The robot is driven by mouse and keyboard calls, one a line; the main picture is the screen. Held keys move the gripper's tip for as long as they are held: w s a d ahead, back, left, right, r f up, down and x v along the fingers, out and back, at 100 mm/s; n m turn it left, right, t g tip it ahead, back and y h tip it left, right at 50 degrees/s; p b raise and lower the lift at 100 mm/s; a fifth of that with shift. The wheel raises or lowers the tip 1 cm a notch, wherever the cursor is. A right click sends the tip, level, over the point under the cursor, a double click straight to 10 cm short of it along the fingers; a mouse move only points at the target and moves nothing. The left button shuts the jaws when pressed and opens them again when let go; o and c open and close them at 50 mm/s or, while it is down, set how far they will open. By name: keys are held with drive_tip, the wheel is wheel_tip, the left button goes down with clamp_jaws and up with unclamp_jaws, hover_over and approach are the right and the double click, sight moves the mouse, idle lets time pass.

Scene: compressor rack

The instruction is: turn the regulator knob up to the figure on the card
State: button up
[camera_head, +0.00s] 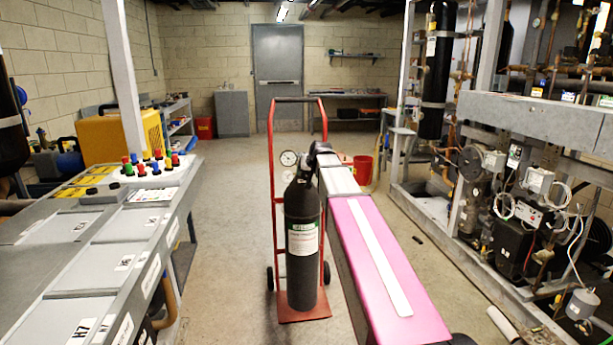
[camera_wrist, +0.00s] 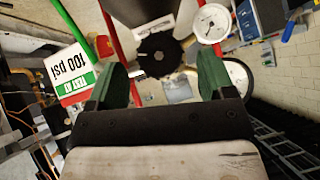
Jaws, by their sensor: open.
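The black regulator knob (camera_wrist: 160,54) faces the wrist camera. My gripper (camera_wrist: 161,72) is open, with its two green fingers on either side of the knob's lower edge in the picture; I cannot tell whether they touch it. In the head view, a gauge (camera_head: 289,158) shows above the black cylinder (camera_head: 302,245).
The cylinder stands upright on a red hand truck (camera_head: 272,180). A grey bench (camera_head: 75,262) with coloured knobs is at the left. The compressor rack (camera_head: 530,120) fills the right. Concrete floor (camera_head: 225,215) is clear between the bench and the hand truck.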

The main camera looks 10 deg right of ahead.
drive_tip(key=v, duration=0.7)
drive_tip(key=shift+s+r, duration=0.25)
drive_tip(key=shift+s, duration=0.05)
drive_tip(key=s+f+g+h, duration=0.1)
drive_tip(key=s+f+g, duration=0.3)
drive_tip(key=s+f, duration=1)
drive_tip(key=s+a+f+n+g+h, duration=0.1)
drive_tip(key=s+f+g, duration=0.4)
drive_tip(key=s+f, duration=1)
wheel_tip(320, 180, down, 8)
drive_tip(key=shift+a+r, duration=0.1)
drive_tip(key=shift+a, duration=0.2)
idle(1.6)
